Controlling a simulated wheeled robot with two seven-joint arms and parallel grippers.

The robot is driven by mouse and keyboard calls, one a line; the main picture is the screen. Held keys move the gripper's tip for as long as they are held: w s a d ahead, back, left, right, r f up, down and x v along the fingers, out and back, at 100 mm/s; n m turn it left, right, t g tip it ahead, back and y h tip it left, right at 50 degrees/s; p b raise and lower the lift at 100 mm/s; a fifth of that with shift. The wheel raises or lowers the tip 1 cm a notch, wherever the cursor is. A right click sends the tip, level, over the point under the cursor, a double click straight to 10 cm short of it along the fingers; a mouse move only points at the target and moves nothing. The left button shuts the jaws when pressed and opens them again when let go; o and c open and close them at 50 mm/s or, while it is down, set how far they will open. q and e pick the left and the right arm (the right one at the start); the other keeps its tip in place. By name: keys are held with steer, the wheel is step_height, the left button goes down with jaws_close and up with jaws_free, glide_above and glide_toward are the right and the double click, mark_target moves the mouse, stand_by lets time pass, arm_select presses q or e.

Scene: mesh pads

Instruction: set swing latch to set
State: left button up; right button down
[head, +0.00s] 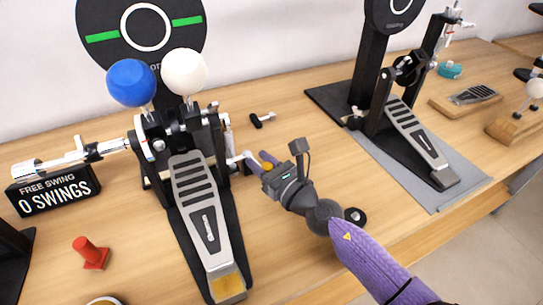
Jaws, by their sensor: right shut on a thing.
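A double-beater drum pedal with a blue beater (131,83) and a white beater (184,72) stands at the left of the bench. Its long grey footboard (205,215) slopes toward me. A small silver lever (238,158), seemingly the swing latch, sticks out from the right side of the pedal frame. My right gripper (262,162) reaches in from the lower right and is shut on the lever's outer end. The fingers partly hide that end, and I cannot read any set mark. My left gripper is not in view.
A small black-handled key (262,120) lies behind my gripper. A second pedal (420,140) stands on a grey mat (452,194) at the right.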

stand_by(0.3)
steer(key=shift+c, duration=2)
jaws_free()
steer(key=v, duration=0.9)
steer(key=shift+s+d+f, duration=0.1)
steer(key=shift+s+d, duration=0.15)
steer(key=shift+s, duration=0.05)
